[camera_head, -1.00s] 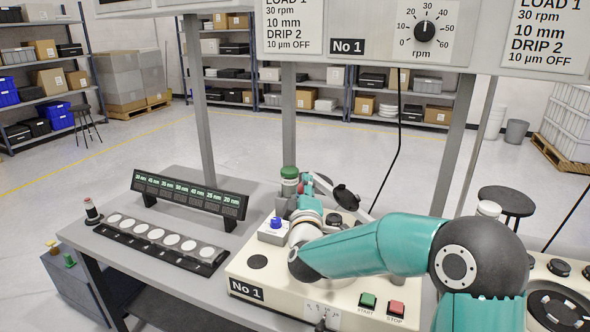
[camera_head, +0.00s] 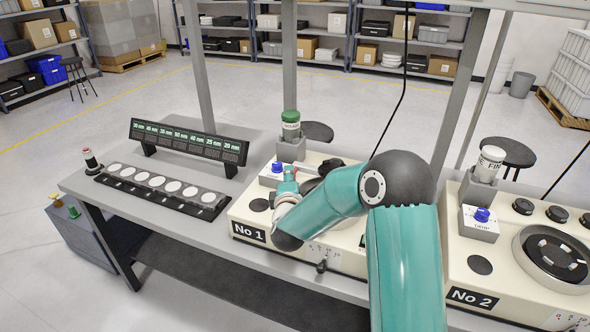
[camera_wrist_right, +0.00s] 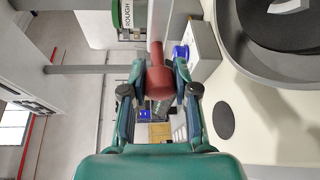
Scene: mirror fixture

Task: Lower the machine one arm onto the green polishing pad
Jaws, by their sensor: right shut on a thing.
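My right gripper (camera_head: 290,182) is over the left part of machine one (camera_head: 258,212). In the right wrist view my right gripper (camera_wrist_right: 159,82) has its fingers on both sides of a red-brown handle (camera_wrist_right: 160,76), shut on it. The handle's pale rod runs up out of the fingers; I take it as the machine one arm. A dark disc in a grey bowl (camera_wrist_right: 285,28) lies at that view's upper right, beside the gripper. No green pad surface shows clearly; my right arm covers much of machine one's top in the head view. My left gripper is not in view.
A green-capped bottle (camera_head: 290,125) and a drip box with a blue knob (camera_head: 277,168) stand close to the gripper. Machine two (camera_head: 473,292) is at the right. A rack of pale discs (camera_head: 157,183) and a display bar (camera_head: 188,141) are left on the bench.

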